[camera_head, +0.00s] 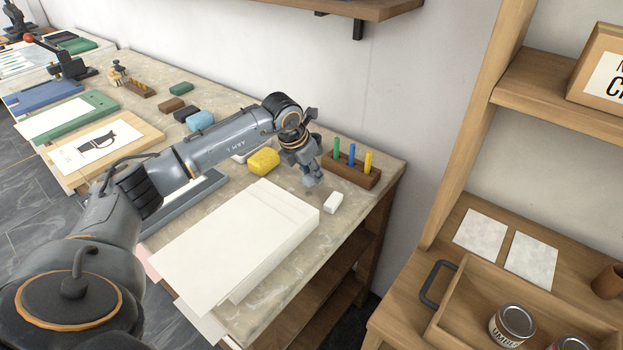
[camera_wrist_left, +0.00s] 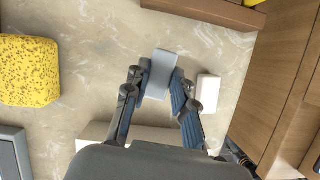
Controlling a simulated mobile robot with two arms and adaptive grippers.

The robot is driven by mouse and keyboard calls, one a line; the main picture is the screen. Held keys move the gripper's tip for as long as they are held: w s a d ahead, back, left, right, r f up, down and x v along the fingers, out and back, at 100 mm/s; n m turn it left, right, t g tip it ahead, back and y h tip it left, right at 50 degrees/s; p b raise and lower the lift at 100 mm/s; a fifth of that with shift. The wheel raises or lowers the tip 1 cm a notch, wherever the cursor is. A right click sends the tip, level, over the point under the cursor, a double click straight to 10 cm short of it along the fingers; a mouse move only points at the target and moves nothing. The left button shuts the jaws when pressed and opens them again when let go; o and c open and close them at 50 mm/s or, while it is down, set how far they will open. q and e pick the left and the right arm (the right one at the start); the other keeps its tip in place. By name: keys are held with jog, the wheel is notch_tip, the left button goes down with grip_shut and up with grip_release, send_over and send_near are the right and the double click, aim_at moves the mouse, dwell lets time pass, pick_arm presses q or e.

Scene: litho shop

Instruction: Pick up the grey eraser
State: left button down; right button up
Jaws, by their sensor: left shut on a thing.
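The grey eraser (camera_wrist_left: 161,72) is a small blue-grey block, seen in the left wrist view between the two fingers of my left gripper (camera_wrist_left: 158,88). The fingers touch it on both sides and are shut on it. In the head view my left gripper (camera_head: 312,182) points down at the right end of the stone-topped bench, and the eraser is hard to tell from the fingers there. I cannot tell whether it is clear of the bench top. A white eraser (camera_head: 333,202) lies just right of the gripper, also in the left wrist view (camera_wrist_left: 208,91). My right gripper is out of view.
A wooden holder (camera_head: 345,174) with green, blue and yellow sticks stands behind the gripper. A yellow sponge (camera_head: 263,161) lies to the left, and a thick white paper stack (camera_head: 235,235) in front. The bench's right edge is close. A drawer (camera_head: 464,318) with cans is at right.

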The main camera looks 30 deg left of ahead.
pick_arm(q)
jog(key=s+a+r+b, duration=0.3)
jog(key=s+a+r, duration=0.4)
jog(key=s+r, duration=0.3)
jog(key=shift+s+a+r+b, duration=0.3)
jog(key=shift+s+b, duration=0.1)
jog(key=shift+s, duration=0.5)
